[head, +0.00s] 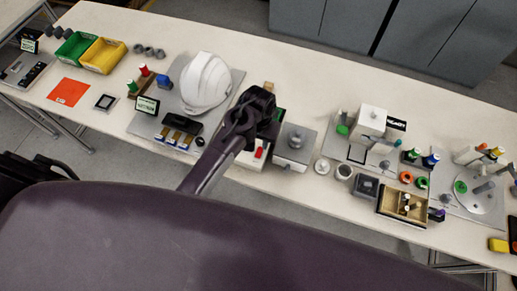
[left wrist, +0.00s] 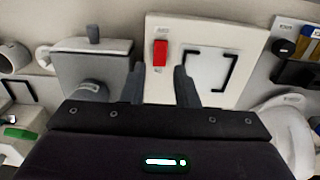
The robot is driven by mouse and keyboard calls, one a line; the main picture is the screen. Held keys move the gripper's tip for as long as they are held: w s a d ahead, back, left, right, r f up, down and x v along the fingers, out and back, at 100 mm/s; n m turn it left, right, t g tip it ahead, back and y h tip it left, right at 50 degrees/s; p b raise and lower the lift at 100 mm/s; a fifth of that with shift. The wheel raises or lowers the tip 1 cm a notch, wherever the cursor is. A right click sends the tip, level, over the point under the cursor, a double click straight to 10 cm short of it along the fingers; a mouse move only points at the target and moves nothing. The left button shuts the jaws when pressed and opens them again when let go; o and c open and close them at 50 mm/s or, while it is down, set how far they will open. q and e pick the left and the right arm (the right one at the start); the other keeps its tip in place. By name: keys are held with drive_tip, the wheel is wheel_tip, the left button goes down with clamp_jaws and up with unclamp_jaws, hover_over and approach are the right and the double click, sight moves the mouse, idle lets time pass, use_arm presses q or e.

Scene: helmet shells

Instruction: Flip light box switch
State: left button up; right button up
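The light box is a white box with a flat top; it fills the upper middle of the left wrist view (left wrist: 252,50) and shows partly in the head view (head: 247,160). Its red switch (left wrist: 160,53) sits near one edge, beside a black bracket outline, and also shows in the head view (head: 260,152). My left gripper (head: 262,98) is above the table and hides part of the box in the head view. In the left wrist view its two fingers (left wrist: 160,82) are apart and empty, with the switch beyond the gap between them. My right gripper is out of view.
A grey box with a knob (head: 294,147) stands right beside the light box. A white helmet shell (head: 207,82) is to its left. A wooden tray (head: 388,207) and several fixtures stand further right. The table's back strip is mostly clear.

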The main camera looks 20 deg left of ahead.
sight(258, 154)
use_arm(q)
wheel_tip(258, 154, down, 7)
drive_tip(key=shift+r+p, duration=0.2)
drive_tip(key=shift+p, duration=0.45)
drive_tip(key=shift+s, duration=0.1)
